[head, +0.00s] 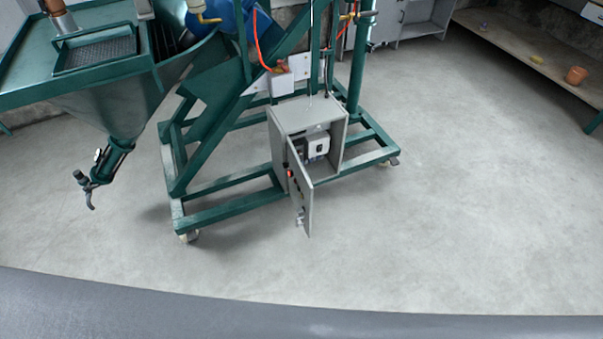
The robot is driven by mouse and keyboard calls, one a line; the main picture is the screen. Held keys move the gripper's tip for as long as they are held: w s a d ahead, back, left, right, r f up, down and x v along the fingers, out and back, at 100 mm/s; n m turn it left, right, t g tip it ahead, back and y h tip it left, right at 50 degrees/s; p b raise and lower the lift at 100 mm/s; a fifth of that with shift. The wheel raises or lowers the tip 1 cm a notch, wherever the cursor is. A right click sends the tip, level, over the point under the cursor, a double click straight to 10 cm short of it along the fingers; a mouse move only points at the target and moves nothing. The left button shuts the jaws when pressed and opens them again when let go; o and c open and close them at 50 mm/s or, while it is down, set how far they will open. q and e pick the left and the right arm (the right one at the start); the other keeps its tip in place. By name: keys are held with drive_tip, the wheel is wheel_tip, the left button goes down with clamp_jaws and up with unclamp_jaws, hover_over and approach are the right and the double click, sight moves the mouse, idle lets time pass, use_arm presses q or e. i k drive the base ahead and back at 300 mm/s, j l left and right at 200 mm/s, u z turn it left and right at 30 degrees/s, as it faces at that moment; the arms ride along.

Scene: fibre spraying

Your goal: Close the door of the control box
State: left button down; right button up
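The grey control box (280,152) is mounted low on the green wheeled frame, near the middle of the head view. Its door (301,200) is hinged on the box's left front edge and stands wide open, swung out toward me. A red button and other small fittings show on the door. Inside the box, a light-grey device (317,145) is visible. Neither of my grippers is in view.
The green machine frame (228,212) stands on castors around the box, with a green hopper (115,100) at left. A shelf (535,60) with a clay pot (576,75) stands at upper right. The concrete floor (450,220) in front and to the right is clear.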

sight(303, 182)
drive_tip(key=i+j+z, duration=0.25)
drive_tip(key=i+j, duration=0.45)
